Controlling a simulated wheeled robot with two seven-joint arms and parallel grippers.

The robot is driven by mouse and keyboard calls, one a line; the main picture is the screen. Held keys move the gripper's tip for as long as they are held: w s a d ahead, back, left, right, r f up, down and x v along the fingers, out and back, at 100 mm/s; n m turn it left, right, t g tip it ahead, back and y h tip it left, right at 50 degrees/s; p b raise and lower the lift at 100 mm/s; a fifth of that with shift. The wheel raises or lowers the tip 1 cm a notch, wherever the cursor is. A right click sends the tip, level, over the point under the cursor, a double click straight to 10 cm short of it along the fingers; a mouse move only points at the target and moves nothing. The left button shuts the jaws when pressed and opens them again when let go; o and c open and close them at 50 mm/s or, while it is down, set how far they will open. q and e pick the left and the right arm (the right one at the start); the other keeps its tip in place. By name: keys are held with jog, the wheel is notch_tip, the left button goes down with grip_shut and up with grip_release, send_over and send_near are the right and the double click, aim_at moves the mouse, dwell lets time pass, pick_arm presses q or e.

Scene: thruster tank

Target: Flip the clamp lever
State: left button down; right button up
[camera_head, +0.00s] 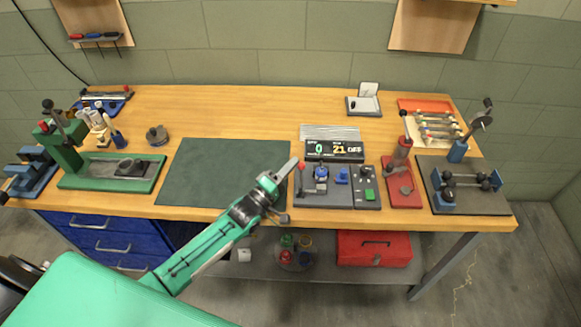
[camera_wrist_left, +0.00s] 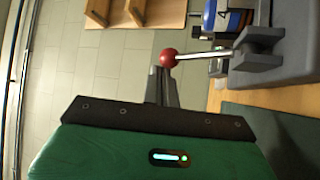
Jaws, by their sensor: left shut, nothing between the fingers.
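The clamp lever (camera_head: 300,176) stands on the left part of a dark grey fixture (camera_head: 334,200) near the table's front edge, with a red ball knob at its top. In the left wrist view the lever (camera_wrist_left: 205,54) is a metal rod running from a grey clamp block (camera_wrist_left: 258,50) to the red ball (camera_wrist_left: 168,57). My left gripper (camera_head: 291,165) is shut and empty, its fingertips just left of the ball in the head view. In the left wrist view the fingertips (camera_wrist_left: 163,72) overlap the ball's edge; I cannot tell whether they touch. My right gripper is not in view.
A green mat (camera_head: 215,165) lies bare to the left. A display (camera_head: 334,151) stands behind the fixture. A red press-like tool (camera_head: 402,180) and a dark plate with black knobs (camera_head: 470,197) are to the right. A green press (camera_head: 110,172) is at the far left.

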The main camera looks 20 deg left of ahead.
pick_arm(q)
jog(key=s+d+m+t+h+b, duration=0.1)
jog(key=s+m+h+b, duration=0.1)
jog(key=s+b, duration=0.3)
jog(key=shift+s+d+f+m+b, duration=0.15)
jog(key=shift+s+d+m+b, duration=0.2)
jog(key=shift+s+m, duration=0.3)
dwell(0.4)
jog(key=shift+d, duration=0.1)
jog(key=b+v, duration=0.3)
jog(key=v, duration=1)
jog(key=shift+s+f+b, duration=0.2)
jog(key=shift+f+b, duration=0.15)
